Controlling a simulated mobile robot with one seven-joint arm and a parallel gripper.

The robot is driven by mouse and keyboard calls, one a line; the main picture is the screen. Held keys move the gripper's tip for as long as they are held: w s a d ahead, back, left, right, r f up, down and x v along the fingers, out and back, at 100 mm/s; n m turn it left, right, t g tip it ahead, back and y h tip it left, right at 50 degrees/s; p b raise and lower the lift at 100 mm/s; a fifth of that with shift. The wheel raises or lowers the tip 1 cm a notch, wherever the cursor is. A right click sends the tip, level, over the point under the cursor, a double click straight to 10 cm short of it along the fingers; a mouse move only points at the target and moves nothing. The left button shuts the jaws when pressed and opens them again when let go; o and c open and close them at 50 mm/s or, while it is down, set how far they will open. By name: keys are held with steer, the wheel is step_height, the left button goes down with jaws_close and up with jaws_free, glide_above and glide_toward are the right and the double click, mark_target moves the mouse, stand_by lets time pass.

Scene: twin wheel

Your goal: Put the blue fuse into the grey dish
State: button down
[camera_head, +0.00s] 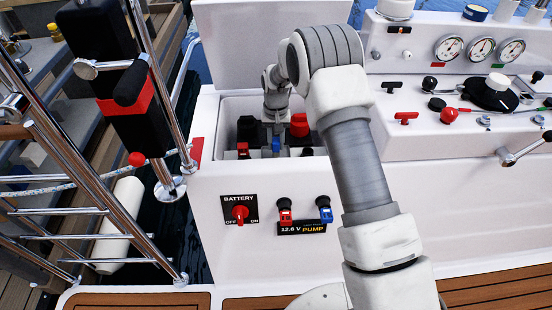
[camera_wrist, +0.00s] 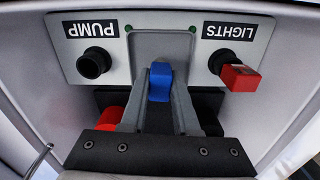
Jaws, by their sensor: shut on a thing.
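The blue fuse (camera_wrist: 160,82) is between the grey fingers of my gripper (camera_wrist: 158,95) in the wrist view, and the gripper is shut on it. It also shows as a small blue patch in the head view (camera_head: 276,145), inside the open white locker (camera_head: 230,107). My gripper (camera_head: 275,138) reaches down into that locker, its fingers partly hidden by the rim. The socket marked PUMP (camera_wrist: 95,62) is empty. I cannot make out a grey dish for certain in either view.
A red fuse (camera_wrist: 240,77) sits at the LIGHTS socket. A red-topped part (camera_head: 299,125) stands in the locker. The locker's front wall carries a battery switch (camera_head: 239,210). The right console holds gauges (camera_head: 481,48), levers and a black winch (camera_head: 490,92).

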steer(key=shift+f, duration=0.45)
steer(key=shift+f+b, duration=0.3)
steer(key=shift+c, duration=1.3)
jaws_free()
step_height(320, 180, up, 18)
steer(key=p, duration=0.6)
steer(key=shift+f, duration=0.25)
